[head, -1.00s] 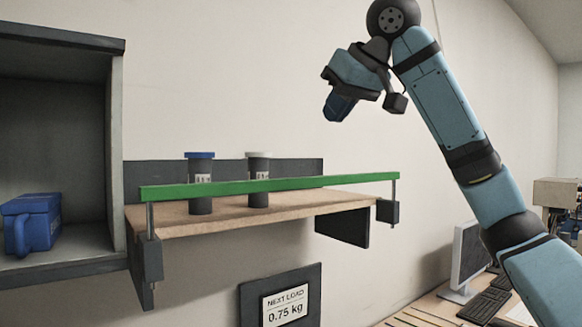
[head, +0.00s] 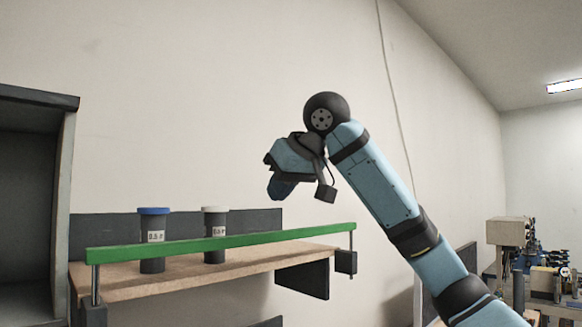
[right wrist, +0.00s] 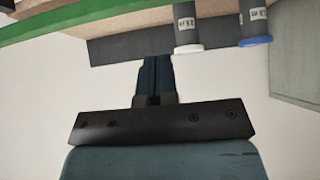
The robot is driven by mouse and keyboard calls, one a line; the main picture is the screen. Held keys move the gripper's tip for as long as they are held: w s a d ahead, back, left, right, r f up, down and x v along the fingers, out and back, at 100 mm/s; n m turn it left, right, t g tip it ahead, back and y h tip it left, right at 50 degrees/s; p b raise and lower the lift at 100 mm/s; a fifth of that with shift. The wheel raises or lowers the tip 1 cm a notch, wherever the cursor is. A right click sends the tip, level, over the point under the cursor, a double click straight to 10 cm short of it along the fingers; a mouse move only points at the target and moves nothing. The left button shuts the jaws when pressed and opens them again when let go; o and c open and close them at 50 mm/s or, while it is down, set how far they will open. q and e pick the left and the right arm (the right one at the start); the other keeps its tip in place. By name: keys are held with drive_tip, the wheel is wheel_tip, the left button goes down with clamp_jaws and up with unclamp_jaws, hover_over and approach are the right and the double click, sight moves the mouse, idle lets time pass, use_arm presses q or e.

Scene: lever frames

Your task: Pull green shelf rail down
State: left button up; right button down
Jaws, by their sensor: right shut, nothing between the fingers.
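The green shelf rail (head: 225,243) is a long bar across the front of a wooden shelf (head: 190,272), held up on a thin metal post at each end. It also shows at the top left of the right wrist view (right wrist: 70,17). My right gripper (head: 277,192) is above the rail and apart from it, pointing down and left. In the right wrist view its dark blue fingers (right wrist: 154,62) are together with nothing between them. My left gripper is not in view.
Behind the rail stand a blue-lidded canister (head: 153,240) and a white-lidded canister (head: 215,235). A dark open cabinet (head: 66,190) stands at the left. A bench with equipment (head: 545,270) is at the far right. The wall above the shelf is clear.

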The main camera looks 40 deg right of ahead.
sight(265, 238)
use_arm(q)
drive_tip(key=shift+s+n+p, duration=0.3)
drive_tip(key=shift+p, duration=0.25)
use_arm(e)
wheel_tip(265, 238, down, 6)
drive_tip(key=w, duration=0.2)
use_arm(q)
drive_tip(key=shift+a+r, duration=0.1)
use_arm(e)
drive_tip(key=shift+f, duration=0.15)
